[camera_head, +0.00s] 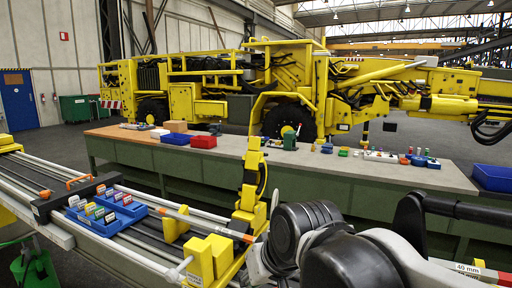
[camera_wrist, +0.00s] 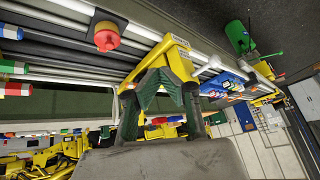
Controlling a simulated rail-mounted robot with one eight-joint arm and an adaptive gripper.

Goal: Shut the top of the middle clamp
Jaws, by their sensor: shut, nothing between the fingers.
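The middle clamp (camera_head: 250,187) is yellow and stands across the rails in the head view. A tall yellow part with dark pieces rises from it, in front of the bench. Its upper end blends with the yellow machine behind, so I cannot tell the top's exact angle. In the wrist view a yellow angled clamp part (camera_wrist: 180,62) lies just beyond my fingertips. My gripper (camera_wrist: 163,76) is shut and empty, its dark fingers close to that yellow part. I cannot tell whether they touch it. The head view shows my arm at lower right but hides the gripper.
Blue trays (camera_head: 106,224) with coloured pieces lie on the rails at left, beside a black clamp with an orange handle (camera_head: 79,181). A yellow block (camera_head: 201,258) stands at the front. Behind is a long green bench (camera_head: 330,172) with bins and tools. A red-capped part (camera_wrist: 106,37) shows in the wrist view.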

